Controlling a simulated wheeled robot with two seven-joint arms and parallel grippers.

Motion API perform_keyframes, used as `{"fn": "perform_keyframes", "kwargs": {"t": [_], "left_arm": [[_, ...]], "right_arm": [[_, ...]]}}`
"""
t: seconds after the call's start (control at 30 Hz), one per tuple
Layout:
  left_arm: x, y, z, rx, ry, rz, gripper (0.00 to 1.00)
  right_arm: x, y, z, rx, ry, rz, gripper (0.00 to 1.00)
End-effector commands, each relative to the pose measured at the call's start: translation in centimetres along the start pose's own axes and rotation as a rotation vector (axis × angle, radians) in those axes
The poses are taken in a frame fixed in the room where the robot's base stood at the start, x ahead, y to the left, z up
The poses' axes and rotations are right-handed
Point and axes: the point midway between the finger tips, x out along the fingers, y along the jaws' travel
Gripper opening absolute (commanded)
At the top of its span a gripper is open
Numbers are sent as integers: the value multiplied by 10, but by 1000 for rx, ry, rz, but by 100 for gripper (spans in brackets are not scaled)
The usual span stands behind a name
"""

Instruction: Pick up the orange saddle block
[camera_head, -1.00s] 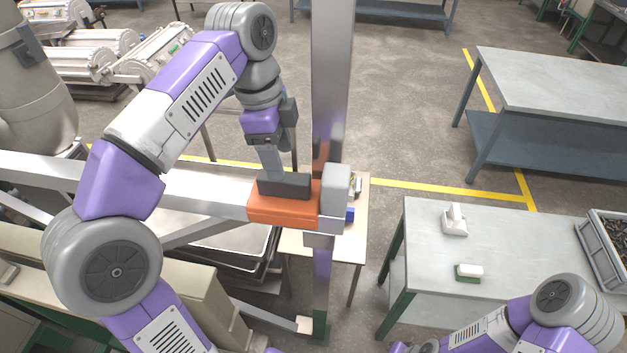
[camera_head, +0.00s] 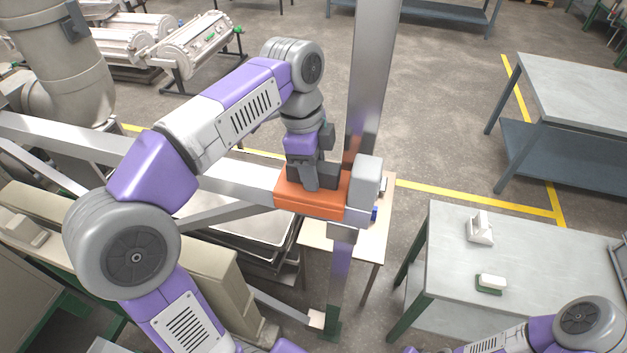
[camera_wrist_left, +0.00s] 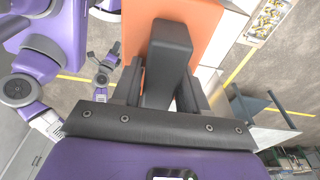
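The orange saddle block (camera_head: 312,202) sits on the grey horizontal rail, close beside the upright metal post. It has a dark grey grip (camera_head: 327,177) on top. In the left wrist view the orange block (camera_wrist_left: 205,30) lies beyond the dark grip (camera_wrist_left: 170,50). My left gripper (camera_head: 308,178) is down at the grip, just above the orange top. In the wrist view its fingers (camera_wrist_left: 160,92) stand on either side of the grip, with a narrow gap showing at the right finger. Contact on the left side is unclear.
The metal post (camera_head: 368,90) and a light grey block (camera_head: 366,180) stand immediately right of the orange block. The rail (camera_head: 235,187) runs left from it. A small table (camera_head: 370,245) is below. A grey-topped bench (camera_head: 455,260) stands to the right.

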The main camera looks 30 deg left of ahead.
Motion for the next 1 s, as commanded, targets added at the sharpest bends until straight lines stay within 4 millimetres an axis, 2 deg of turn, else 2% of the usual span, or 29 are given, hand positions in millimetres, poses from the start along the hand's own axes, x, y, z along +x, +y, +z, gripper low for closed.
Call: {"fn": "perform_keyframes", "kwargs": {"t": [0.03, 0.27, 0.67, 0.77, 1.0], "left_arm": [[0, 0, 0, 0, 0, 0, 35], [0, 0, 0, 0, 0, 0, 0], [-6, 1, 0, 1, 1, -4, 0], [-14, 2, 0, 2, 1, -4, 0], [-48, 2, -6, 3, 2, -5, 0]], "right_arm": [[0, 0, 0, 0, 0, 0, 0], [0, 0, 0, 0, 0, 0, 0], [1, 0, 0, 0, 0, 0, 0], [0, 0, 0, 0, 0, 0, 0], [-7, -3, 0, 0, 0, 0, 0]]}}
